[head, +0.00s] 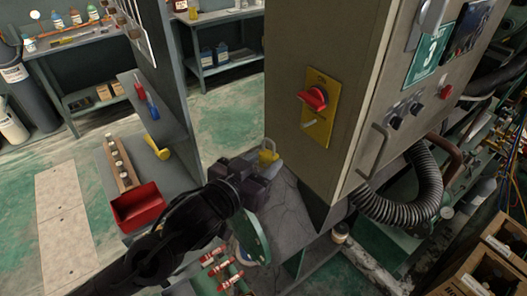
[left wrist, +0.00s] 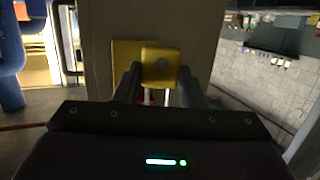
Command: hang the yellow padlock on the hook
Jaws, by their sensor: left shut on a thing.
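The yellow padlock (head: 267,157) is held at the tip of my left gripper (head: 262,168), its shackle upward. In the left wrist view the padlock's yellow body (left wrist: 160,65) sits between the two dark fingers (left wrist: 160,88). A yellow plate (head: 324,92) with a red rotary knob (head: 313,98) is fixed to the side of the grey cabinet. A small pale peg (head: 308,124), which looks like the hook, sticks out below the knob. The padlock is below and left of it, apart from it. The plate also shows behind the padlock in the left wrist view (left wrist: 123,53). My right gripper is out of view.
The tall cabinet (head: 350,40) has a handle (head: 371,151) and a black corrugated hose (head: 430,185) on its right face. A red bin (head: 138,207) and a yellow-handled tool (head: 157,147) are on the shelves at left. The floor between the shelves and cabinet is open.

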